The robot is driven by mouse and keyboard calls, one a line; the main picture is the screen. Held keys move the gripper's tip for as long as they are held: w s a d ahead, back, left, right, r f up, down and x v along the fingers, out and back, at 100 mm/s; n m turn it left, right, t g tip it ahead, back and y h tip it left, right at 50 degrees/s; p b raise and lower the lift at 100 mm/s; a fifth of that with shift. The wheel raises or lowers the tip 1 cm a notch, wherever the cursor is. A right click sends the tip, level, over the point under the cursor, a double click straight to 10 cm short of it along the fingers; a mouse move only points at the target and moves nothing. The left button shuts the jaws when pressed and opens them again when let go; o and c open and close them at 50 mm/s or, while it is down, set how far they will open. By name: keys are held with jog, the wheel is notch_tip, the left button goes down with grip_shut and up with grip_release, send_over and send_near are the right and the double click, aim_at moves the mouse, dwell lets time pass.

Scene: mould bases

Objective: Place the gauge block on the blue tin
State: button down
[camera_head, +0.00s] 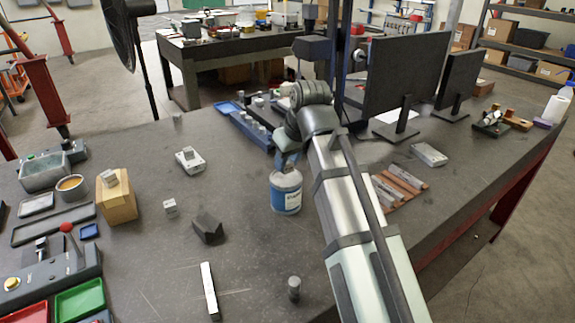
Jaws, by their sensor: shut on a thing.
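My gripper (288,160) points down at the end of my arm, right over the top of a white and blue labelled tin (286,193). The tin stands upright on the dark bench. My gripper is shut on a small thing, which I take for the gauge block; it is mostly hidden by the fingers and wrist. I cannot tell whether it touches the tin's top.
Left of the tin are a dark angular block (208,228), a small metal block (170,208) and a cardboard-coloured box (117,203). A blue tray (250,130) lies behind my gripper. A monitor (405,75) stands at right.

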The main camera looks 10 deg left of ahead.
jog(key=shift+f, duration=0.85)
jog(key=shift+f, duration=0.1)
jog(key=c, duration=0.8)
grip_release()
jog(key=v, duration=1.2)
